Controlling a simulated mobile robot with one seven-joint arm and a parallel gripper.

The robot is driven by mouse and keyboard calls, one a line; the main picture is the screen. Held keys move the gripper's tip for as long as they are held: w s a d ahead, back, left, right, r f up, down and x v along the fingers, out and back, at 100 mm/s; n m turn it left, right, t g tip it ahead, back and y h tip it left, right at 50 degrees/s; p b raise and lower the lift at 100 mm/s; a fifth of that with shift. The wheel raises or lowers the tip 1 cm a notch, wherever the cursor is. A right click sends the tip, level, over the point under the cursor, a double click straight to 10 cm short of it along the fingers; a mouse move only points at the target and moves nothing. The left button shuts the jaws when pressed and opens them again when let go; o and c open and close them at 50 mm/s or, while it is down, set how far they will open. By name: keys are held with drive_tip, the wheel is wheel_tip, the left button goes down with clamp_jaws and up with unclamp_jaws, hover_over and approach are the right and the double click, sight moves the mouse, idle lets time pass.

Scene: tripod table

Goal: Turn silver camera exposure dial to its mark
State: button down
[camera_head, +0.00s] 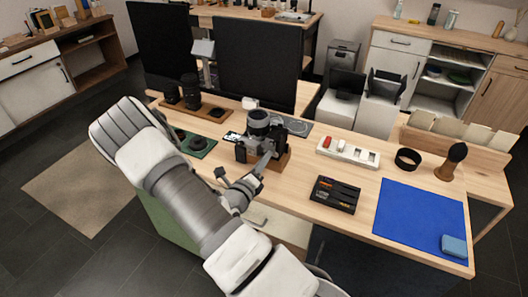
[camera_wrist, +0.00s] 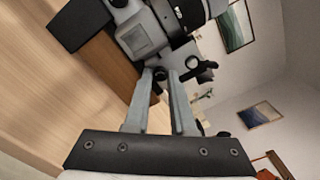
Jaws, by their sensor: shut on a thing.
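The silver and black camera (camera_head: 273,134) stands on a wooden block (camera_head: 283,160) near the left middle of the table. Its body (camera_wrist: 140,35) and ringed lens barrel (camera_wrist: 180,14) fill the top of the wrist view. My gripper (camera_head: 267,158) reaches the camera's near side from the front. In the wrist view both fingertips (camera_wrist: 166,72) are close together at the camera's edge, shut on a small dark round part, the exposure dial (camera_wrist: 159,78). The fingers mostly cover the dial. Its mark cannot be made out.
A green mat (camera_head: 199,149) with round parts lies left of the camera. A lens tray (camera_head: 210,113) and dark monitors (camera_head: 256,64) stand behind.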

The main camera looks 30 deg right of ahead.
drive_tip(key=n+p, duration=0.2)
drive_tip(key=n, duration=0.1)
drive_tip(key=shift+r+p, duration=0.2)
drive_tip(key=shift+p, duration=0.15)
drive_tip(key=shift+f+n+p, duration=0.1)
drive_tip(key=shift+n+p, duration=0.65)
drive_tip(key=shift+n, duration=0.55)
drive_tip(key=c, duration=1)
unclamp_jaws()
drive_tip(key=shift+f, duration=0.1)
drive_tip(key=v, duration=1.7)
drive_tip(key=shift+s+a+b, duration=0.1)
drive_tip(key=shift+s+b, duration=0.1)
drive_tip(key=shift+b, duration=0.2)
